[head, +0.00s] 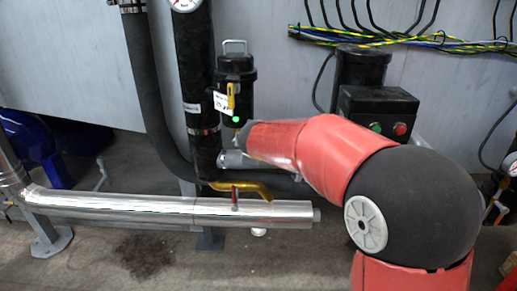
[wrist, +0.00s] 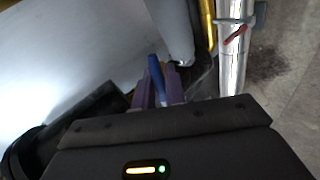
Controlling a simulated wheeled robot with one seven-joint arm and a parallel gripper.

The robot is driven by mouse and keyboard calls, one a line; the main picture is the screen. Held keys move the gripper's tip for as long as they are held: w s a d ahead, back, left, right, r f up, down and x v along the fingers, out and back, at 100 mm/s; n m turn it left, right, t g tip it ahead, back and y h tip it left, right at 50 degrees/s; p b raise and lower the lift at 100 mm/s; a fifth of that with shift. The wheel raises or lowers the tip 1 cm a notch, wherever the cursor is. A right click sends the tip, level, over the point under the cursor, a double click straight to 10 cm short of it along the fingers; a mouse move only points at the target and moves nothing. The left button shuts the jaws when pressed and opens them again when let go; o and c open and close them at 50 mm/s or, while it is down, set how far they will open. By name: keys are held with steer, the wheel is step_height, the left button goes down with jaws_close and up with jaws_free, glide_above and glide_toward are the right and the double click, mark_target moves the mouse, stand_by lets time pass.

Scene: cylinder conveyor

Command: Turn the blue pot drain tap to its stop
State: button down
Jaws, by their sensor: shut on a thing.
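The blue tap handle (wrist: 156,76) shows in the wrist view as a narrow blue bar standing between the purple fingers of my gripper (wrist: 159,87). The fingers are shut on it. Its pivot and the tap body are hidden by the fingers and my gripper's dark housing, so its angle to the stop cannot be told. In the head view my red-covered arm reaches left towards the pipework below a black pot (head: 235,68). The blue handle and my fingertips cannot be made out there.
A silver-clad pipe (head: 150,207) runs low in front, with a small red lever (head: 235,198) and a yellow pipe (head: 250,186) close by. A black vertical pipe (head: 200,90) stands left of the pot. A box with red and green buttons (head: 378,110) is behind my arm.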

steer(key=shift+r+n+h, duration=0.3)
steer(key=shift+n+h, duration=0.2)
steer(key=shift+h, duration=0.2)
steer(key=c, duration=1.5)
jaws_free()
steer(key=shift+c, duration=0.2)
steer(key=shift+r, duration=0.1)
steer(key=v, duration=0.7)
steer(key=shift+s+r, duration=0.2)
steer(key=shift+s, duration=0.1)
